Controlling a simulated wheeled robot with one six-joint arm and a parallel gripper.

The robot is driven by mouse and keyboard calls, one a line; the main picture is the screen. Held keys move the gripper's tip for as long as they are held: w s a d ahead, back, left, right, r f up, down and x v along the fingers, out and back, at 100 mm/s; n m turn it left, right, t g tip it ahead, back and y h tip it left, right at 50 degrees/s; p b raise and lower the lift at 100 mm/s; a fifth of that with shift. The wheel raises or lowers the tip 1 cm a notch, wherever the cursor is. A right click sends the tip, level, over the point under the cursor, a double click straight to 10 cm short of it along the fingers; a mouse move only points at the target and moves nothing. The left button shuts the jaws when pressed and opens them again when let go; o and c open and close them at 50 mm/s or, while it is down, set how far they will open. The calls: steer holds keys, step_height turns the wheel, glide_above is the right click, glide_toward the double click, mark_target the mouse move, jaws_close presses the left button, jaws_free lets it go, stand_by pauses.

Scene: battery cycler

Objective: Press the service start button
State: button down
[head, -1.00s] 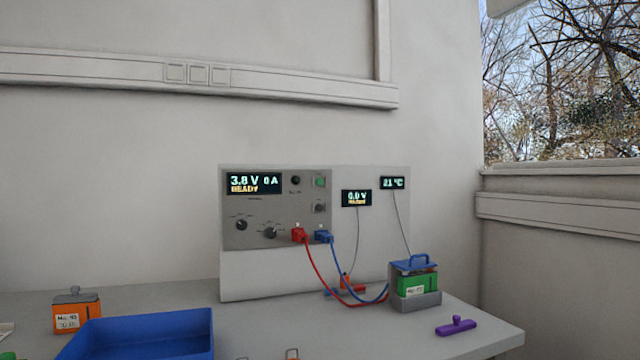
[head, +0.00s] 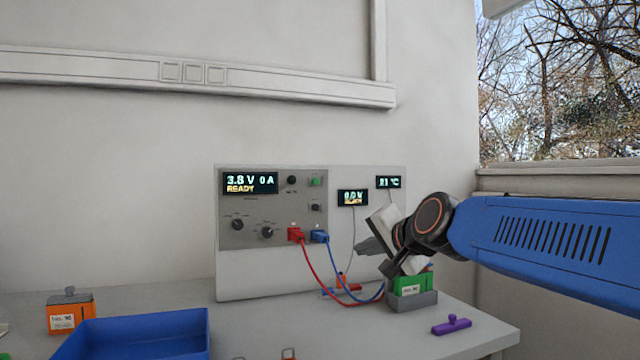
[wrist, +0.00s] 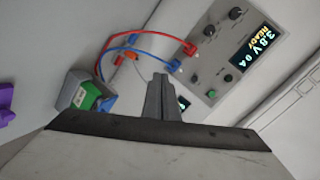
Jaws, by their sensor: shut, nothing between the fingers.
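The cycler's control panel (head: 245,212) stands upright on the bench in the head view. Its main display (head: 250,183) reads 3.8 V, 0 A, READY. I cannot read which label names the service start button. The green button also shows in the wrist view (wrist: 211,93). My gripper (head: 362,245) is shut and empty, in front of the backboard's lower right, right of the button and lower in the picture. In the wrist view its closed fingertips (wrist: 160,78) appear apart from the panel.
Red (head: 296,234) and blue (head: 320,236) plugs with cables hang below the buttons. A green battery (head: 412,284) in a grey cradle (head: 413,301) stands beneath my gripper. A purple handle-like object (head: 452,325), an orange battery (head: 70,315) and a blue tray (head: 140,330) lie on the bench.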

mark_target(316, 182)
steer(key=w+a+r+m+t, duration=0.4)
steer(key=w+r+m, duration=0.2)
steer(key=w+r, duration=0.5)
step_height(316, 182, up, 3)
steer(key=shift+r, duration=0.15)
steer(key=shift+a, duration=0.1)
steer(key=shift+w, duration=0.15)
steer(key=x, duration=1.3)
steer(key=shift+w+a+r, duration=0.1)
steer(key=shift+w+a, duration=0.15)
steer(key=shift+w, duration=0.05)
steer(key=shift+w, duration=0.1)
